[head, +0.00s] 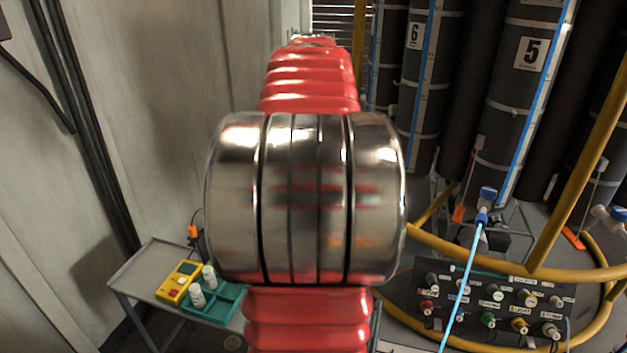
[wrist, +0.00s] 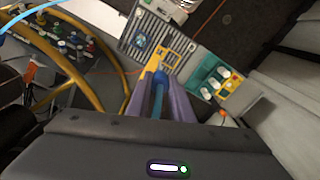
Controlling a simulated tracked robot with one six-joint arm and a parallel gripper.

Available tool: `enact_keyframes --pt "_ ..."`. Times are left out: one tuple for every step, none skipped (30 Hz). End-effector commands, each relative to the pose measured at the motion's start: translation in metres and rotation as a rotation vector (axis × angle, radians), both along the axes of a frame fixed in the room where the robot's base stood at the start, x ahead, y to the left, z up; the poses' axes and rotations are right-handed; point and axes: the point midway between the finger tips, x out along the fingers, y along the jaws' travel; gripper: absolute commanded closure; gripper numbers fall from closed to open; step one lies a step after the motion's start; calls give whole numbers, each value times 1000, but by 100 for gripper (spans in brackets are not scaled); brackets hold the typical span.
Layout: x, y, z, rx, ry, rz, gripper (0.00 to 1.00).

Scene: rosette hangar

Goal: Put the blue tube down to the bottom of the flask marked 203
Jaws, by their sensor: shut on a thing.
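My gripper (wrist: 161,82) shows in the wrist view with its two purple-grey fingers closed on a blue tube (wrist: 159,84). The tube's blue end shows between the fingertips; the rest is hidden by the gripper body. In the head view my red and silver arm fills the middle, and my gripper and the held tube are hidden. I can make out no flask marked 203 in either view. Small white vessels stand in a green tray (wrist: 201,72); in the head view they stand in the same tray (head: 230,295), but I cannot read any marks on them.
A grey trolley (head: 145,262) holds the tray and a yellow box with buttons (head: 178,284). A black panel with several coloured connectors (head: 490,305) stands at right, inside yellow rails (head: 500,268). A light blue hose (head: 463,290) crosses it. Dark cylinders (head: 520,85) stand behind.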

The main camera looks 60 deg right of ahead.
Motion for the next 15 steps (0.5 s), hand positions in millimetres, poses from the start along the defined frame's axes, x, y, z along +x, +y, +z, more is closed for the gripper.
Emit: enact_keyframes --pt "0 0 2 -1 -1 0 98" --pt "0 0 3 0 0 0 98" --pt "0 0 5 0 0 0 98" --pt "0 0 6 0 0 0 98" --pt "0 0 7 0 0 0 98" --pt "0 0 8 -1 -1 0 98" --pt "0 0 9 -1 -1 0 98" --pt "0 0 10 -1 -1 0 98" --pt "0 0 11 -1 -1 0 98" --pt "0 0 13 -1 -1 0 98" --pt "0 0 14 -1 -1 0 98" --pt "0 0 15 -1 -1 0 98" --pt "0 0 16 0 0 0 98" --pt "0 0 17 0 0 0 98" --pt "0 0 19 0 0 0 98"
